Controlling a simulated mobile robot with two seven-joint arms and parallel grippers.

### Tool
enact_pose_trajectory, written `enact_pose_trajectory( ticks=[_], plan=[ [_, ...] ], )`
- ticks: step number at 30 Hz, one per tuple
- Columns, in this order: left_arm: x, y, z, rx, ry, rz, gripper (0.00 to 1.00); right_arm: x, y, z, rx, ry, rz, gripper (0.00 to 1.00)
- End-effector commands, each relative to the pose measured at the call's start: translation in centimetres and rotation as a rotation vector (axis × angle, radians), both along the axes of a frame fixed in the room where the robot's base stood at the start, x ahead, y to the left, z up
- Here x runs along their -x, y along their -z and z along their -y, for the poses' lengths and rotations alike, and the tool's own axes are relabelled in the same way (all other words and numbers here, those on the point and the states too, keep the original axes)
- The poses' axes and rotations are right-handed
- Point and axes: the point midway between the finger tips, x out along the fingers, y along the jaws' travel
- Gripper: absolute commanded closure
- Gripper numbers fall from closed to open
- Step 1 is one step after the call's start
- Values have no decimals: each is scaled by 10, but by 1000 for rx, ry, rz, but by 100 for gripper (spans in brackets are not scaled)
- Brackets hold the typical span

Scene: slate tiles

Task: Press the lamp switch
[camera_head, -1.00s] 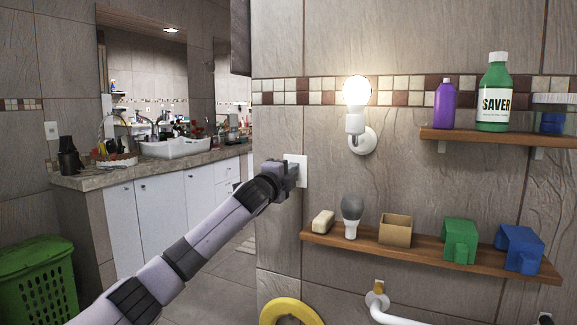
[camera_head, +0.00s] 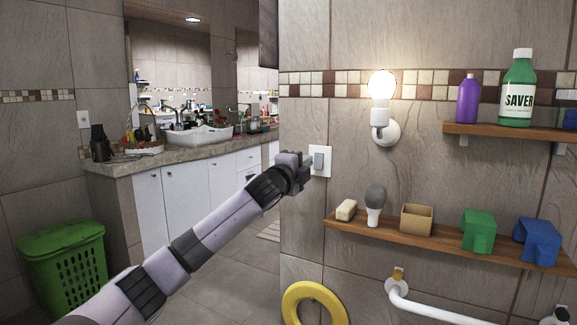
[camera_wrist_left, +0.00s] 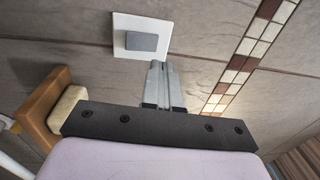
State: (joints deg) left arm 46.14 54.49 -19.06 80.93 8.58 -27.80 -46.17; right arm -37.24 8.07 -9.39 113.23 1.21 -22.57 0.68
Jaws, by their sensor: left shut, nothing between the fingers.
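The lamp switch (camera_head: 319,160) is a grey rocker on a white square plate on the tiled wall. It also shows in the left wrist view (camera_wrist_left: 142,42). My left gripper (camera_head: 307,162) is shut and empty, its fingertips (camera_wrist_left: 158,66) close by the switch plate's lower edge in the wrist view; I cannot tell whether they touch it. The lamp (camera_head: 382,86) is a lit bulb in a white wall holder to the right of the switch. My right gripper is not in view.
A lower wooden shelf (camera_head: 440,241) holds soap, a bulb, a box and green and blue items. An upper shelf (camera_head: 500,131) holds bottles. A yellow ring (camera_head: 292,302) and a white rail (camera_head: 440,314) are below. A green basket (camera_head: 62,265) stands at left.

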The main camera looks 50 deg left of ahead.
Motion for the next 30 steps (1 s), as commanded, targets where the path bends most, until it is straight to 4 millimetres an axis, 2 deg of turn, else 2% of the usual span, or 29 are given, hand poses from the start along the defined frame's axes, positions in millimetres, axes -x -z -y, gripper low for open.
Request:
enact_pose_trajectory(
  ticks=[9,15,21,30],
  plan=[
    [41,-4,12,-4,0,0,100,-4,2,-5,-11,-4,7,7],
    [61,-8,18,-1,0,1,100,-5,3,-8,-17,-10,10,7],
    [70,-10,21,0,-1,0,100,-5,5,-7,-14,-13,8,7],
    [71,-11,22,1,-1,1,100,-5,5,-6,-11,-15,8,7]
  ],
)
